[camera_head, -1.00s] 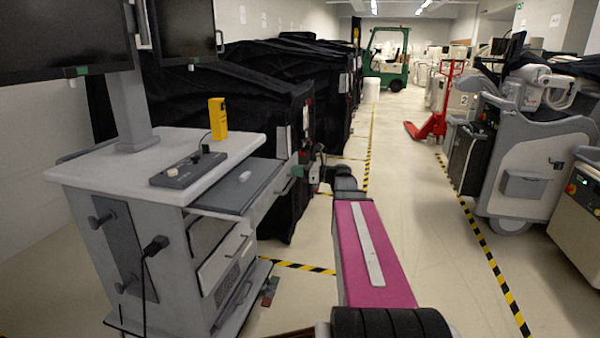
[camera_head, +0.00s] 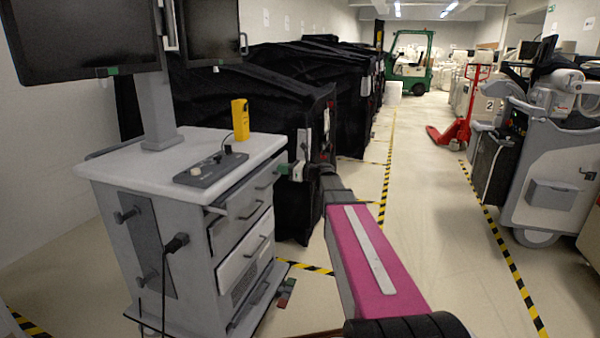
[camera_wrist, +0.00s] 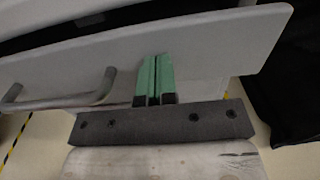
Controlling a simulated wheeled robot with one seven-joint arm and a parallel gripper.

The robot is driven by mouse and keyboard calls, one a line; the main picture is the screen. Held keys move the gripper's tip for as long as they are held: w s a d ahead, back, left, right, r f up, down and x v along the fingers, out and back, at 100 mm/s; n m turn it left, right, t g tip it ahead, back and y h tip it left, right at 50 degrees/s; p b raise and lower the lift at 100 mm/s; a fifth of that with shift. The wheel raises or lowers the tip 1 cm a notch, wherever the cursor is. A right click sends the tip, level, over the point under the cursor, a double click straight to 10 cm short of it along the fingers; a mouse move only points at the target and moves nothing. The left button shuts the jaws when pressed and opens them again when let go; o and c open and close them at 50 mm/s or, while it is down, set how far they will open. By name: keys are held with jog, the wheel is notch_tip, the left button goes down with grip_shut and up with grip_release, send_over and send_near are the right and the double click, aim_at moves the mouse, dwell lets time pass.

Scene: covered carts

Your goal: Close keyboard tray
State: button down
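The keyboard tray (camera_head: 232,202) is a grey drawer under the white top of the cart (camera_head: 125,166). It sits almost in line with the cart body, sticking out a little at the front. In the wrist view its flat front panel (camera_wrist: 205,48) fills the upper part, with a dark gap behind its top edge and a bar handle (camera_wrist: 62,104) at left. My gripper (camera_head: 284,170) is at the right end of the tray front. Its green fingers (camera_wrist: 153,82) are together and empty, over the panel to the right of the handle. They seem to touch it.
A grey control box (camera_head: 210,168) and a yellow device (camera_head: 240,119) stand on the cart top. Two lower drawers (camera_head: 243,250) are below the tray. Black covered carts (camera_head: 270,95) stand behind.

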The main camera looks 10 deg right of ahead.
aim_at(264, 165)
jog(key=x, duration=0.8)
jog(key=shift+w+a, duration=0.15)
jog(key=shift+a, duration=0.1)
jog(key=shift+s+d, duration=0.25)
jog(key=shift+d, duration=0.1)
jog(key=v, duration=1.3)
jog(key=s+a+f+n+g+h, duration=0.2)
jog(key=s+f+n+g+h, duration=0.1)
jog(key=s+f+n, duration=0.5)
jog(key=s+a+f+n+g+h, duration=0.1)
jog(key=s+f+n+g+h, duration=0.3)
jog(key=f, duration=0.6)
jog(key=s+d+f+n+g+h, duration=0.1)
jog(key=s+d+f+n+h, duration=0.1)
jog(key=s+f+n+h, duration=0.2)
jog(key=s+d+f+n+g+h, duration=0.1)
jog(key=s+d+f+n+h, duration=0.2)
jog(key=s+f+n, duration=0.3)
jog(key=s+n+h, duration=0.1)
jog(key=s+n, duration=0.1)
jog(key=s, duration=0.3)
jog(key=shift+s+d+h, duration=0.15)
jog(key=shift+d+h, duration=0.15)
